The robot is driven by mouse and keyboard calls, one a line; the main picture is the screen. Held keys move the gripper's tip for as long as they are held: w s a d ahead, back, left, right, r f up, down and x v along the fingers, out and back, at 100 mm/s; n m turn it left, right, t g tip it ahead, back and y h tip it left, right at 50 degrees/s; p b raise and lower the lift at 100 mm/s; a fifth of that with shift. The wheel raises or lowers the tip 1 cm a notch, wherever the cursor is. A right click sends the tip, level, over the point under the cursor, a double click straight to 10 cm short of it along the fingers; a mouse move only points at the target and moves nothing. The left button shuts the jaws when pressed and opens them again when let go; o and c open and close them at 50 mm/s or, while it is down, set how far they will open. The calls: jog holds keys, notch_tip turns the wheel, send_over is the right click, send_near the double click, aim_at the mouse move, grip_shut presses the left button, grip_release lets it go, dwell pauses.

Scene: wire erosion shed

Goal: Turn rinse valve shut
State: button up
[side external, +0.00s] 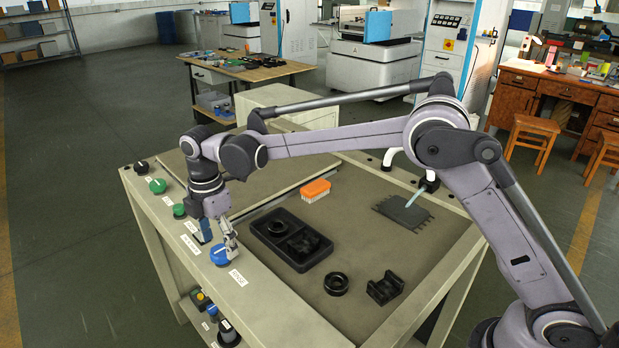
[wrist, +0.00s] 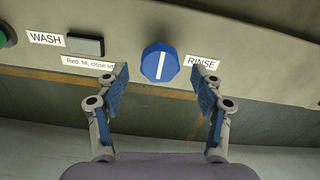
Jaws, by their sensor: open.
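The rinse valve is a blue faceted knob (wrist: 160,63) with a white line across its face, next to a label reading RINSE (wrist: 202,62). In the wrist view the white line runs straight up and down in the picture. The knob also shows in the side view (side external: 219,256), on the front rail of the bench. My gripper (wrist: 161,82) is open and empty, its two blue-padded fingers apart to either side just short of the knob. In the side view my gripper (side external: 217,240) hangs right over the knob. I cannot tell whether either finger touches it.
A WASH label (wrist: 45,38) and a dark rectangular button (wrist: 86,45) sit left of the knob. On the bench lie a black tray (side external: 262,236), an orange-topped block (side external: 315,189), a black ring (side external: 336,284) and a black block (side external: 385,288).

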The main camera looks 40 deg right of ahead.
jog(key=shift+f, duration=0.95)
jog(key=c, duration=1.1)
jog(key=shift+c, duration=0.2)
